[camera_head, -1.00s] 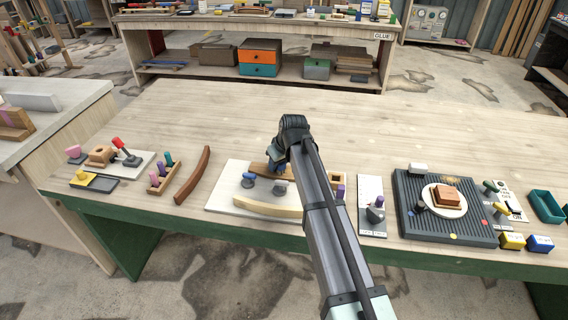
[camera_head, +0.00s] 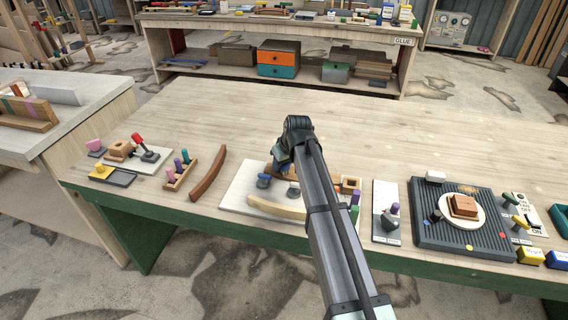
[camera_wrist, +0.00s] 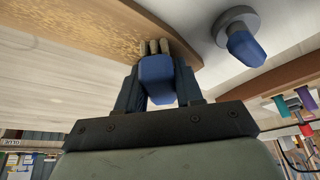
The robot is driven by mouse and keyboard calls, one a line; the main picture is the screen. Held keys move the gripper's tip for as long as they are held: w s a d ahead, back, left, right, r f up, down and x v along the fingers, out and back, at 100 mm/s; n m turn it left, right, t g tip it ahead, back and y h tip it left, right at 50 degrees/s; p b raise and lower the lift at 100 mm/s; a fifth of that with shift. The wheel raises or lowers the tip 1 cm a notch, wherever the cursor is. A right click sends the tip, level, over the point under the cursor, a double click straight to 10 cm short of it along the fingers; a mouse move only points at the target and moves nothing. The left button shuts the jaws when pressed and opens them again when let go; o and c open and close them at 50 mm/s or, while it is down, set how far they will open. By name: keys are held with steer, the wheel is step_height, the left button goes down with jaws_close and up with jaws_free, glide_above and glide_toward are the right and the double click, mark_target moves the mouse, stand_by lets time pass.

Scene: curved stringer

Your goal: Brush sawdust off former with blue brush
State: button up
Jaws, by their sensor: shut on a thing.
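My gripper (camera_wrist: 160,95) is shut on the blue brush (camera_wrist: 157,80), seen in the wrist view. The brush's pale bristles point at the edge of the curved wooden former (camera_wrist: 110,25) and appear to touch it. Yellowish sawdust specks cover the former's face. In the head view my gripper (camera_head: 283,160) is over the white board (camera_head: 238,192), and my arm hides much of the former (camera_head: 272,174). The brush cannot be made out there.
A blue knob on a grey disc (camera_wrist: 238,28) stands close beside the brush. A pale curved strip (camera_head: 275,207) lies at the board's front. A dark curved strip (camera_head: 208,173) lies left; a ribbed dark mat (camera_head: 440,237) lies right. The table's back is clear.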

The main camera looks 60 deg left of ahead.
steer(key=shift+w+d, duration=2.45)
steer(key=shift+w+d, duration=2.35)
steer(key=shift+w, duration=0.05)
steer(key=shift+f, duration=0.1)
steer(key=shift+s+a, duration=2.65)
steer(key=shift+s, duration=0.05)
steer(key=shift+s+a, duration=2.2)
steer(key=shift+a, duration=0.05)
steer(key=shift+r, duration=0.2)
steer(key=shift+r, duration=3)
